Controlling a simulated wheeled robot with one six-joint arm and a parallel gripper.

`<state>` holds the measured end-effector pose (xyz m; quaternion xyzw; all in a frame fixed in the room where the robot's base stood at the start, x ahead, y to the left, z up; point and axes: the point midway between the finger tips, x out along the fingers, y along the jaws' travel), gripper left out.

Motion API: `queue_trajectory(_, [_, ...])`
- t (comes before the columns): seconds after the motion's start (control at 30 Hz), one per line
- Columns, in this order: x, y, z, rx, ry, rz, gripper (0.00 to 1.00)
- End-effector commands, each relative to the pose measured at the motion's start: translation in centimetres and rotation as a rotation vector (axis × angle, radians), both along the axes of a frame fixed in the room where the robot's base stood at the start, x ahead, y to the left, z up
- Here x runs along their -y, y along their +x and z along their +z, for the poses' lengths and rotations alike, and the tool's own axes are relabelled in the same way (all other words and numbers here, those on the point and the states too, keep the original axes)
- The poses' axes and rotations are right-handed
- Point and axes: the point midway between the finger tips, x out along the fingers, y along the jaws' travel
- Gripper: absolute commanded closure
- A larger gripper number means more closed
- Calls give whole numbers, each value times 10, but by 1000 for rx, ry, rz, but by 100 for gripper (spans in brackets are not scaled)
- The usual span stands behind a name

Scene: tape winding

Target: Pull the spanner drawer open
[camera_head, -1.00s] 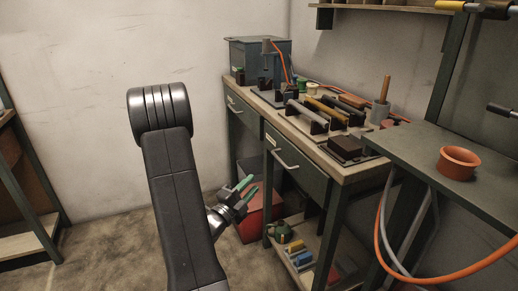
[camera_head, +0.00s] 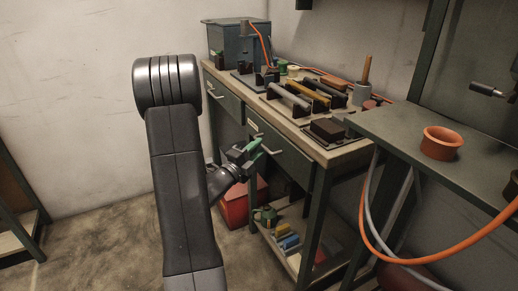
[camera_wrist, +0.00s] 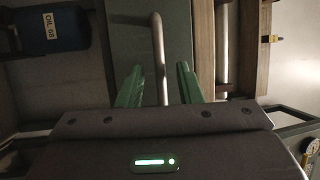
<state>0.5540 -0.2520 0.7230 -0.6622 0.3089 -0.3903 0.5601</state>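The bench has two green-grey drawers, both apparently closed. The nearer drawer (camera_head: 283,152) has a pale bar handle (camera_head: 254,127); the farther drawer (camera_head: 225,103) has a similar handle (camera_head: 212,92). I cannot read which one is the spanner drawer. My gripper (camera_head: 253,147) has green fingers and is at the nearer drawer's front, just below its handle in the head view. In the wrist view my gripper (camera_wrist: 159,80) is open, with a bar handle (camera_wrist: 159,55) running between its fingers, apart from both, in front of a drawer front (camera_wrist: 135,45).
The bench top (camera_head: 322,152) carries tools in racks and a dark block (camera_head: 327,129). A red box (camera_head: 236,208) and a lower shelf with coloured items stand below. A side table (camera_head: 400,140) with an orange pot (camera_head: 440,143) and hanging hoses is at right.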

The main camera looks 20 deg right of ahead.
Motion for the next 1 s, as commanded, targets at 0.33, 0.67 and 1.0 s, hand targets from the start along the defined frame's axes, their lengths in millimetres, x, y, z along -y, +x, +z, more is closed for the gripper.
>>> queue_trajectory(0.33, [13,7,2,0,0,0,68])
queue_trajectory(0.67, [12,7,2,0,0,0,100])
queue_trajectory(1.0, [6,7,1,0,0,2,100])
